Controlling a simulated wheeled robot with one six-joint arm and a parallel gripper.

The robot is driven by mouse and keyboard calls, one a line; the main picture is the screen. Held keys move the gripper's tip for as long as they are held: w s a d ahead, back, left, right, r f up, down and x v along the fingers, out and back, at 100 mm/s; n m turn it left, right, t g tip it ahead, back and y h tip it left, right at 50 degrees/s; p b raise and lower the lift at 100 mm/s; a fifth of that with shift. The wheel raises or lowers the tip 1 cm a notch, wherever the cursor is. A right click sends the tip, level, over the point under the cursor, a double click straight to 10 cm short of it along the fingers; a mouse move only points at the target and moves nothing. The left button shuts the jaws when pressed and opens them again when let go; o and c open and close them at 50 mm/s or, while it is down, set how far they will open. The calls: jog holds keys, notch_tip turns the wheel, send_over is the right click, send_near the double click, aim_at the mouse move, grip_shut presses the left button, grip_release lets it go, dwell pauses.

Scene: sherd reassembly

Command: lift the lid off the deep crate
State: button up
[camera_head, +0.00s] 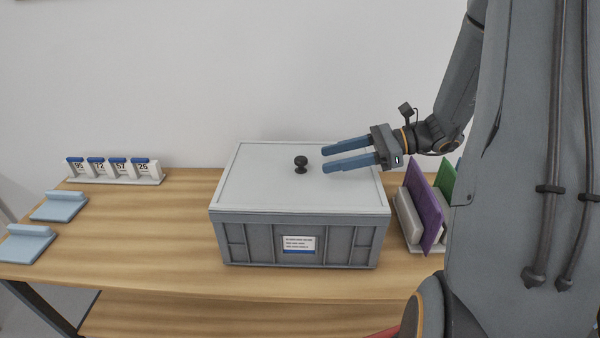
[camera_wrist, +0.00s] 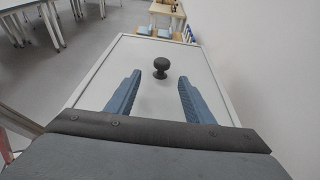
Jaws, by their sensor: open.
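The deep crate (camera_head: 250,240) is grey with ribbed sides and a paper label on its front, and it stands on the wooden table. Its pale grey lid (camera_head: 255,190) lies flat on top and covers the inside. A black round knob (camera_head: 301,163) stands up from the middle of the lid. My gripper (camera_head: 323,159) is open above the right part of the lid, with its blue fingers pointing left at the knob. In the wrist view the knob (camera_wrist: 161,66) is beyond the fingertips, between their lines, and not touched.
A rack of numbered tags (camera_head: 115,168) stands at the back left. Two light blue blocks (camera_head: 60,206) (camera_head: 28,244) lie at the left edge. A rack with purple (camera_head: 425,205) and green (camera_head: 446,177) panels stands right of the crate. The table (camera_head: 150,230) left of the crate is clear.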

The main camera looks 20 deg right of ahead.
aim_at(312, 169)
jog(key=x, duration=0.2)
jog(key=p+x, duration=0.2)
jog(key=x, duration=0.1)
jog(key=shift+w+a+r, duration=0.2)
jog(key=shift+w+a, duration=0.05)
jog(key=shift+a, duration=0.15)
jog(key=shift+c, duration=0.5)
grip_shut()
jog(key=shift+r, duration=0.1)
